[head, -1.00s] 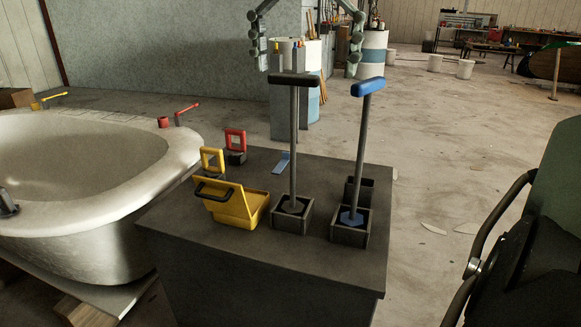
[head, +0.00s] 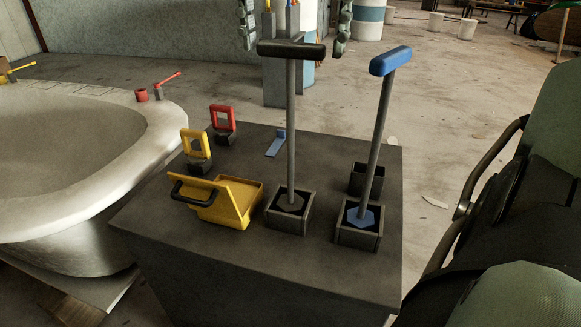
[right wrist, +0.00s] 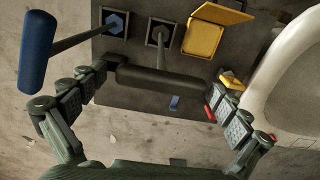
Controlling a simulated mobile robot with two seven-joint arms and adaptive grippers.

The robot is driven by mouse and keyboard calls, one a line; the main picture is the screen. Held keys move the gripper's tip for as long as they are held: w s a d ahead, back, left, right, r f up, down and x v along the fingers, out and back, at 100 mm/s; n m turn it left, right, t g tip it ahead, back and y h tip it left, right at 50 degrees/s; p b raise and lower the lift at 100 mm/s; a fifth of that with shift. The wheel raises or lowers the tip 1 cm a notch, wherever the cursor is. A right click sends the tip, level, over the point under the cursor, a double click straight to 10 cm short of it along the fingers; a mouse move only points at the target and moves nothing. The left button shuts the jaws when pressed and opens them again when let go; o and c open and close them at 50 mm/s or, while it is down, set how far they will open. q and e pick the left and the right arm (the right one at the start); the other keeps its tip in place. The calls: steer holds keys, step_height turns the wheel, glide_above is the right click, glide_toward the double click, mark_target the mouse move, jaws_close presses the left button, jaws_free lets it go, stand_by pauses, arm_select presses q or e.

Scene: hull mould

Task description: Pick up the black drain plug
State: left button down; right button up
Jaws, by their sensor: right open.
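The black drain plug (head: 290,120) has a black T-handle on a grey rod and stands upright in a square grey holder on the dark bench. It also shows in the right wrist view, where its black handle (right wrist: 165,81) lies across the space between the fingers. My right gripper (head: 295,48) is open at the top of the head view, one finger near each end of the handle. In the right wrist view the gripper (right wrist: 163,74) is spread wide with nothing held. I cannot tell whether a finger touches the handle. My left gripper is not in view.
A blue T-handled plug (head: 376,135) stands in a holder to the right. A white bathtub (head: 150,130) stands at the left.

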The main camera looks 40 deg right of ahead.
steer(key=shift+w+f, duration=0.1)
steer(key=shift+f, duration=1.8)
